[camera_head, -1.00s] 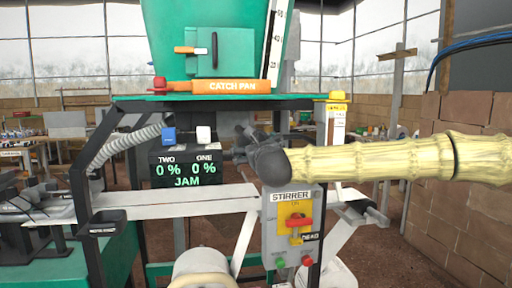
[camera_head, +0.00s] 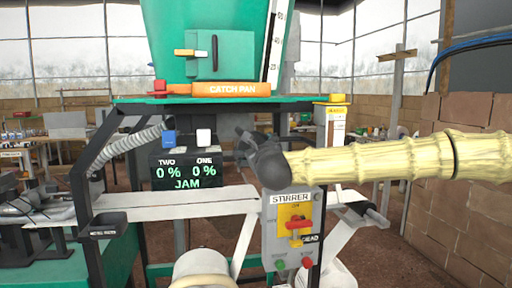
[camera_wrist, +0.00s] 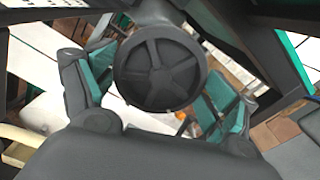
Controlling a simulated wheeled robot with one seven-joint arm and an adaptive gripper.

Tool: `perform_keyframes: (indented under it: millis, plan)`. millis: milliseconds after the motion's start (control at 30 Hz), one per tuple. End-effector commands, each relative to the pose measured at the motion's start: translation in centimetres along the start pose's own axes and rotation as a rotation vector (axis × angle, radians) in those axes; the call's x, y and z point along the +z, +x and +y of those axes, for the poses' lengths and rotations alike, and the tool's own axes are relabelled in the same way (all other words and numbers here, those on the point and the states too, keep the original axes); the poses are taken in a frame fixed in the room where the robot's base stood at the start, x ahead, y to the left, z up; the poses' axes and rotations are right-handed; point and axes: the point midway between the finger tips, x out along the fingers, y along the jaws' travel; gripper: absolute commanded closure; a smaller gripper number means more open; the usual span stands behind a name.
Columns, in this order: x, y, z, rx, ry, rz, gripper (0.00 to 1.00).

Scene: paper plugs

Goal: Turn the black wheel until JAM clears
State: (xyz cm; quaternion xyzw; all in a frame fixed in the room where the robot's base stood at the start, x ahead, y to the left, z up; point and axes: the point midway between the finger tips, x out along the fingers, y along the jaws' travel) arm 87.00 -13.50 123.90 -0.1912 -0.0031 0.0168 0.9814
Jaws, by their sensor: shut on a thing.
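The black wheel (camera_wrist: 158,68) is a round, spoked disc in the wrist view. My gripper (camera_wrist: 155,98) has its two teal-padded fingers on either side of it and is shut on it. In the head view my gripper (camera_head: 243,141) is a dark shape beside the display, and the wheel is hard to make out there. The display (camera_head: 186,170) reads TWO 0 %, ONE 0 % and JAM in green.
A stirrer switch box (camera_head: 292,230) with a red handle hangs just below my wrist. An orange catch pan (camera_head: 231,89) is above, under a green hopper (camera_head: 165,40). A white belt (camera_head: 170,205) runs below the display. A block wall (camera_head: 470,205) stands at the right.

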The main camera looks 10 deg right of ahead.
Motion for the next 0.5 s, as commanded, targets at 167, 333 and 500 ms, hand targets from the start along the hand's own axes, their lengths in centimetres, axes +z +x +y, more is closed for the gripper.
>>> perform_keyframes:
  millis: [167, 333, 500]
  plan:
    - [0.29, -0.01, -0.07, 0.000, -0.131, -0.001, 0.39]
    - [0.27, 0.00, -0.10, -0.001, -0.252, 0.000, 0.39]
    - [0.29, 0.00, -0.08, -0.001, -0.375, 0.000, 0.39]
